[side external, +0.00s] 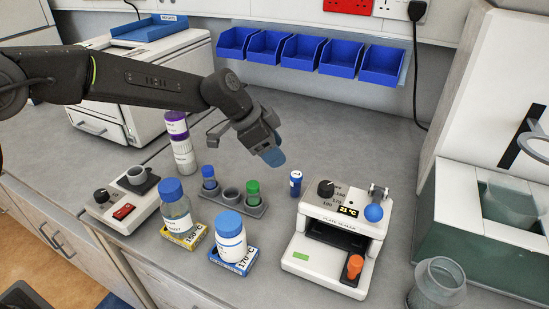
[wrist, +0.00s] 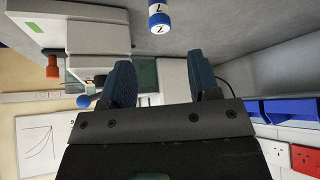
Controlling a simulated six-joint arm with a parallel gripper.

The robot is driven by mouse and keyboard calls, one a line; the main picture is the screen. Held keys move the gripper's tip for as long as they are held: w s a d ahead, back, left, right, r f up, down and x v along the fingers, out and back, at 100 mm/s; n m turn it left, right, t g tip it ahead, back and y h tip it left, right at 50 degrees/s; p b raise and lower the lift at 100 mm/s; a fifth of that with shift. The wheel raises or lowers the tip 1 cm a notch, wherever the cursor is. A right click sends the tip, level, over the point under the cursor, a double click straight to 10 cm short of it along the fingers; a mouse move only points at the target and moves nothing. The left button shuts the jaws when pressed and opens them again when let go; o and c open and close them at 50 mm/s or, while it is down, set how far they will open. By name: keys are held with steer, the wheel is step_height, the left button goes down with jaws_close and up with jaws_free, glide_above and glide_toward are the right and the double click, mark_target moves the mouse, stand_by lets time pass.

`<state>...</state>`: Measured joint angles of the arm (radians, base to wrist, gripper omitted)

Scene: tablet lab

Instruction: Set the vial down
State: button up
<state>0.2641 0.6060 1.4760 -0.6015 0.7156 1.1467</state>
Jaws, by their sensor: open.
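A small vial (side external: 295,183) with a blue cap and a white label stands upright on the grey bench, left of the plate sealer. It also shows at the top of the wrist view (wrist: 159,20), beyond the fingertips and apart from them. My gripper (side external: 270,153) is above the bench, up and to the left of the vial in the side view. In the wrist view my gripper (wrist: 160,68) has its two blue fingers spread, with nothing between them.
A grey rack (side external: 232,203) holds a blue-capped vial (side external: 209,178) and a green-capped vial (side external: 253,192). The white sealer (side external: 318,232), with an orange knob, stands right of the standing vial. Two blue-capped bottles (side external: 175,208) (side external: 230,238) are in front. Bench behind the vial is clear.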

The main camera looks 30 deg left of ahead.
steer(key=shift+a+r, duration=0.1)
steer(key=shift+r, duration=0.05)
steer(key=s+a+r+n+t+y, duration=0.1)
steer(key=s+a+r+n, duration=0.2)
steer(key=s+a+r, duration=0.4)
steer(key=s+a+r+n+y, duration=0.15)
steer(key=s+a+r, duration=0.25)
steer(key=s, duration=0.4)
steer(key=s+a+f+n+y, duration=0.1)
steer(key=s+a+n, duration=0.2)
steer(key=s, duration=0.6)
steer(key=s+a+f+n+t+y, duration=0.1)
steer(key=s+a+n, duration=0.3)
steer(key=s, duration=0.5)
steer(key=shift+a+f+y, duration=0.55)
steer(key=shift+a+f, duration=0.2)
steer(key=shift+a, duration=0.35)
